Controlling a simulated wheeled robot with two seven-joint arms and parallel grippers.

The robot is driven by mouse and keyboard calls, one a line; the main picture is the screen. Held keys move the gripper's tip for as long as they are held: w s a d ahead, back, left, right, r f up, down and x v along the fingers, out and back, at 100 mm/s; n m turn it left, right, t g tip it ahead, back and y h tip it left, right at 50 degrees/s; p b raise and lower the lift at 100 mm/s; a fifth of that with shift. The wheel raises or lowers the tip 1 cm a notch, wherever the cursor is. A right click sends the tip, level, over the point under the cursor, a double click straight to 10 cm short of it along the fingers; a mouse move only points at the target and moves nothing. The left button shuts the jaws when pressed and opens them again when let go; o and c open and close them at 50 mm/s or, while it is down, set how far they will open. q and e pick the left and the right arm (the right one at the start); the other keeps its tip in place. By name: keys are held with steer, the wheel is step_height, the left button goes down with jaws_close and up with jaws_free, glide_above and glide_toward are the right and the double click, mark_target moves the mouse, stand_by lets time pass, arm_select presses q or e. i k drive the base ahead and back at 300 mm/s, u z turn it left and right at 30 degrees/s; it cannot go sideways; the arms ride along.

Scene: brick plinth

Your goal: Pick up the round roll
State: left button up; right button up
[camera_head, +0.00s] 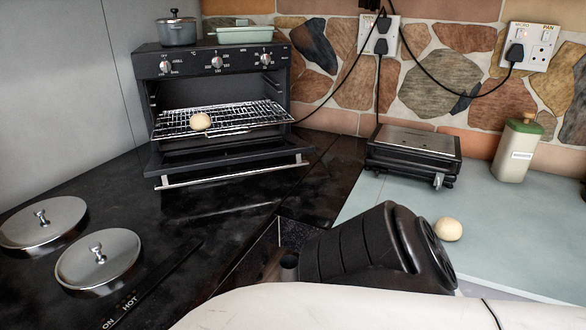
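Two round, pale tan rolls are in the head view. One roll (200,121) rests on the wire rack (262,111) of the open toaster oven (225,62). The other roll (448,229) lies on the pale blue-green counter at the right, just beyond a black arm part of mine. No gripper fingers show in this view, so I cannot see whether either gripper is open or shut.
The oven door (232,171) hangs open, with the rack pulled out. A black grill (413,155) and a cream bottle (517,149) stand at the back right. Two hotplate lids (42,222) (98,262) are at left. Cables hang from wall sockets (526,46). The right counter has free room.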

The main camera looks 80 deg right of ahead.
mark_target(447, 228)
steer(key=z, duration=3.5)
steer(key=i, duration=0.5)
steer(key=z, duration=0.05)
steer(key=k, duration=1)
steer(key=z, duration=1.5)
steer(key=i, duration=0.75)
steer(key=u, duration=1.6)
steer(key=i, duration=0.3)
